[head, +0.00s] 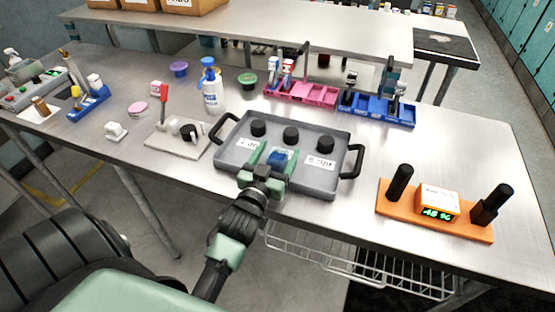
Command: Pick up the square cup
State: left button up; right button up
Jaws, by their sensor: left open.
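A small blue square piece, which looks like the square cup (280,156), is at the front middle of the grey tray (228,158). My left gripper (277,160) reaches over the tray's front edge, with its green fingers apart on either side of the blue piece. I cannot tell whether the fingers touch it. The gripper hides the lower part of the piece. My right gripper is not in view.
The tray has black side handles, black knobs (291,135) and white labels. An orange base with a display (436,206) and black posts stands right. A white bottle (212,88), pink rack (300,96) and blue rack (378,108) stand behind. Bare metal table lies right.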

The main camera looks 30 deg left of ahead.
pick_arm(q)
jog(key=c, duration=1.4)
